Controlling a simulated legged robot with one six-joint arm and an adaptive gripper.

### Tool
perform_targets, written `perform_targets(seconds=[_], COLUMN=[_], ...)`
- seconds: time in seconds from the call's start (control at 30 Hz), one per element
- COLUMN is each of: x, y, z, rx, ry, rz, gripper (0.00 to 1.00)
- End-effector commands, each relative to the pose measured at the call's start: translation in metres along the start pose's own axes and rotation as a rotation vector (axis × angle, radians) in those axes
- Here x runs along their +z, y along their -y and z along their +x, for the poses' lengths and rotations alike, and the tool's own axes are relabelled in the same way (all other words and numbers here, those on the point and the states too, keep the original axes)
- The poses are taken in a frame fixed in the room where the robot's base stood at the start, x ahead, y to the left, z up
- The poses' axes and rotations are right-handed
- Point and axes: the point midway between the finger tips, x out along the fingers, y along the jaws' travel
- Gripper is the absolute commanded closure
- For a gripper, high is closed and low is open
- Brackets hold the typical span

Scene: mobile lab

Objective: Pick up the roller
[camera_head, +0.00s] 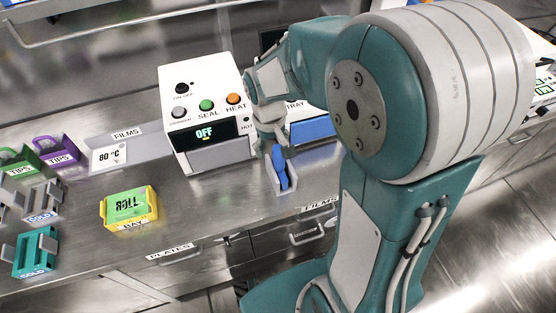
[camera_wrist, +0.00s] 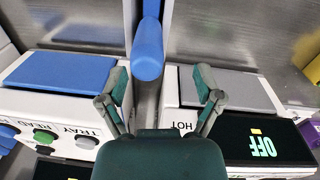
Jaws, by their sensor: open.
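The blue roller (camera_head: 280,166) stands in a small pale grey holder (camera_head: 291,187) on the steel bench, in front of the sealer. In the wrist view the roller (camera_wrist: 148,52) is a blue cylinder at top centre, its rounded end toward me. My gripper (camera_head: 273,137) is above the holder, at the roller's upper end. In the wrist view my gripper (camera_wrist: 162,84) is open, one finger on each side of the line of the roller, which lies nearer the left finger. I cannot tell whether a finger touches it.
The white sealer (camera_head: 206,75), its display reading OFF, is close behind and left of my gripper. A yellow tray with a green ROLL block (camera_head: 128,206) is left. The bench between is clear.

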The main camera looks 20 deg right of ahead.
Motion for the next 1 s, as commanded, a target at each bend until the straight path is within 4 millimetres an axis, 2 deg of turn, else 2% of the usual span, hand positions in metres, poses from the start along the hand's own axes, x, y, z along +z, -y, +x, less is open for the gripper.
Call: perform_targets(seconds=[0.27,0.4,0.67,0.7,0.87,0.9,1.0], x=[0.008,0.007,0.006,0.006,0.006,0.006,0.006], y=[-0.012,-0.009,-0.006,-0.006,-0.007,-0.008,-0.008], z=[0.035,0.051,0.055,0.055,0.055,0.055,0.055], rx=[-0.008,-0.006,-0.002,-0.003,-0.004,-0.005,-0.006], ry=[0.002,0.0,-0.003,-0.003,-0.003,-0.002,-0.001], rz=[0.003,0.003,0.002,0.002,0.002,0.002,0.002], gripper=[0.16,0.16,0.16,0.25,0.96,1.0,1.0])
